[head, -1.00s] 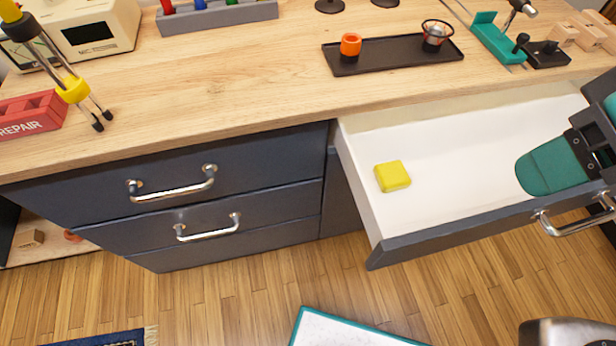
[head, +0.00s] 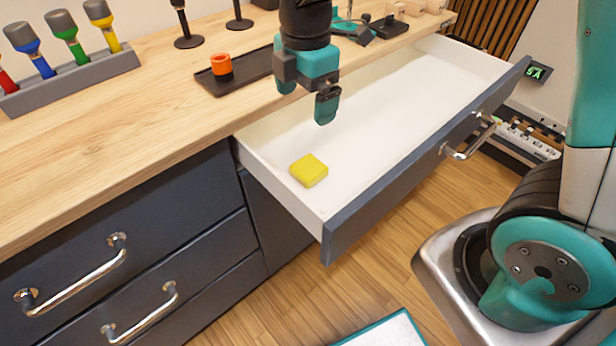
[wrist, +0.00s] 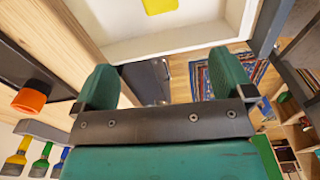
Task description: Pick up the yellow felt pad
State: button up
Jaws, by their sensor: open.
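The yellow felt pad (head: 309,170) lies flat on the white floor of an open drawer (head: 400,108), near its left end. In the wrist view the pad (wrist: 159,5) is cut off by the top edge. My gripper (head: 305,102) hangs above the back edge of the drawer, higher than the pad and apart from it. In the wrist view its two teal fingers (wrist: 116,88) are spread apart with nothing between them.
The drawer's dark front (head: 420,160) and side walls surround the pad.

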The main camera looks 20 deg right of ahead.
jog(key=b, duration=0.1)
send_over(307, 167)
jog(key=shift+n, duration=0.4)
jog(key=f, duration=1.2)
jog(key=shift+w+a+f, duration=0.1)
jog(key=shift+w+f, duration=0.15)
jog(key=shift+f, duration=0.15)
jog(key=shift+s+f, duration=0.15)
jog(key=shift+f, duration=1.2)
jog(key=shift+s+f, duration=0.15)
jog(key=shift+f, duration=1.2)
jog(key=c, duration=1.1)
jog(key=shift+r, duration=0.1)
notch_tip(307, 167, up, 20)
jog(key=shift+f+p, duration=0.1)
jog(key=shift+p, duration=0.8)
